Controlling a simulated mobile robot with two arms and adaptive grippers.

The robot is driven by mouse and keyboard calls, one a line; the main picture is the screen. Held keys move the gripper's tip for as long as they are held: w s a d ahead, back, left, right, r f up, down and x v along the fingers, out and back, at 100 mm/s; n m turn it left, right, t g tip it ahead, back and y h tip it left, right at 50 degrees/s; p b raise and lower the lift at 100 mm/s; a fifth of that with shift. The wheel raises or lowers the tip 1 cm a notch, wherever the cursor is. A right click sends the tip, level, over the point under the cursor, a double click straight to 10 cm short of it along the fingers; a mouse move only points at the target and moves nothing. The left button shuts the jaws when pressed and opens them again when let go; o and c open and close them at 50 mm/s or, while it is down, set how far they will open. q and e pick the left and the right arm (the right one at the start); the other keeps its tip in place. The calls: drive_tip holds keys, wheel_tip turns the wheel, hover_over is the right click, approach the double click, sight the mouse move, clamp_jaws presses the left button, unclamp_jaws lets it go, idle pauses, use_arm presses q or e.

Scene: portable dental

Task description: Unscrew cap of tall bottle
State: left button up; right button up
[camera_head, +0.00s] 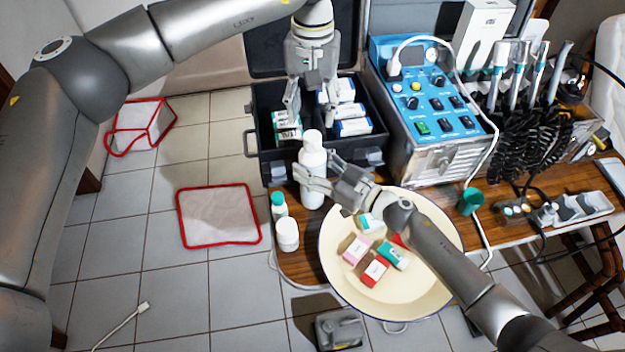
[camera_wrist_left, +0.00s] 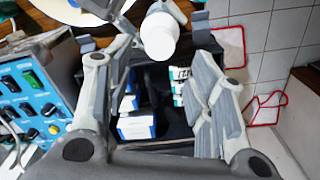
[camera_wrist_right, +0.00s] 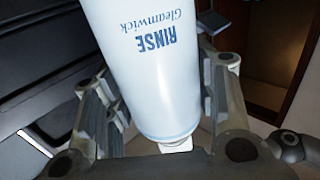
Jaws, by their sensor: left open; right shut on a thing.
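A tall white bottle (camera_head: 312,182) stands upright at the left end of the wooden table; its white cap (camera_head: 312,138) is on top. In the right wrist view the bottle (camera_wrist_right: 150,75) carries blue lettering, "RINSE Gleamwick". My right gripper (camera_head: 320,172) is shut around the bottle's body from the right side. My left gripper (camera_head: 310,108) points down, open and empty, above and behind the cap. In the left wrist view the white cap (camera_wrist_left: 160,36) shows beyond the fingers, apart from them; the bottle's body is mostly hidden there.
An open black case (camera_head: 255,142) with boxes is behind the bottle. A small teal-capped bottle (camera_head: 279,207) and a white jar (camera_head: 287,235) stand to its left. A cream basin (camera_head: 340,285) with small boxes is to its right. A blue control unit (camera_head: 428,85) stands behind the basin.

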sight(313, 136)
clamp_jaws()
use_arm(q)
drive_tip(key=shift+f, duration=4.05)
